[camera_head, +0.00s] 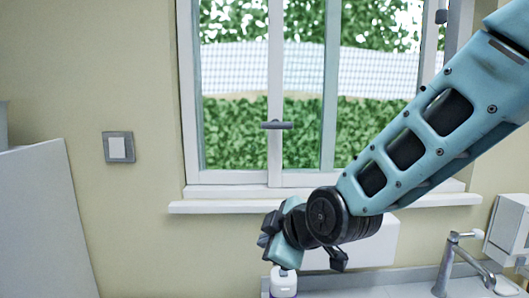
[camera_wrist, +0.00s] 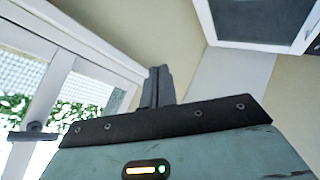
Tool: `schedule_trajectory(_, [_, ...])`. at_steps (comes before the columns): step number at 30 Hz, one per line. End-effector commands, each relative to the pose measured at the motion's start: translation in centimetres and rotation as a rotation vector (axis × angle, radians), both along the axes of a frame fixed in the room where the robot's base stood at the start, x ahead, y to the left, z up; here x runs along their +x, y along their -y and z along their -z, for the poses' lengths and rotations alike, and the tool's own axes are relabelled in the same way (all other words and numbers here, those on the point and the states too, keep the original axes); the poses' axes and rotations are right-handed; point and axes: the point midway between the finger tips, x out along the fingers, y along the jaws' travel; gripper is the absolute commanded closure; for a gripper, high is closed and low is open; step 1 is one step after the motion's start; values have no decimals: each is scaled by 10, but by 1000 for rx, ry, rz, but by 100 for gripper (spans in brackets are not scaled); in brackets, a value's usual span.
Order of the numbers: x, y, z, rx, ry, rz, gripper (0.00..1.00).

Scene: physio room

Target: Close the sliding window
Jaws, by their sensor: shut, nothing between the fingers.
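The sliding window (camera_head: 274,60) is in the back wall, with a white frame and greenery behind its panes. A grey handle (camera_head: 277,125) sits on a white upright bar left of the window's middle. I cannot tell how wide the window stands open. My gripper (camera_head: 266,238) is below the sill, lower than the handle and apart from it. In the wrist view, its dark fingers (camera_wrist: 157,87) are together and empty, and the handle (camera_wrist: 32,132) shows to their left. My arm hides the window's lower right part.
The white sill (camera_head: 215,207) juts out above my gripper. A tap (camera_head: 446,262) and counter are at lower right, with a white wall box (camera_head: 508,228) beside them. A small white item (camera_head: 283,281) is just below my gripper. A switch (camera_head: 118,148) is on the left wall.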

Motion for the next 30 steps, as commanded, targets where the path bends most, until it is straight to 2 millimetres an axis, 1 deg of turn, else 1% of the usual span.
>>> schedule_trajectory(1, [31, -5, -17, -37, 145, -27, 100])
schedule_trajectory(3, [67, -7, -40, -105, 348, -49, 100])
schedule_trajectory(6, [103, -6, -68, -216, 588, -57, 100])
schedule_trajectory(7, [111, -5, -75, -249, 646, -55, 100])
schedule_trajectory(9, [124, -4, -88, -314, 756, -49, 100])
schedule_trajectory(11, [132, -3, -97, -355, 821, -42, 100])
schedule_trajectory(15, [142, -2, -107, -403, 890, -34, 100])
schedule_trajectory(20, [159, -8, -109, -407, 894, -34, 100])
schedule_trajectory(30, [217, -28, -110, -405, 892, -33, 100])
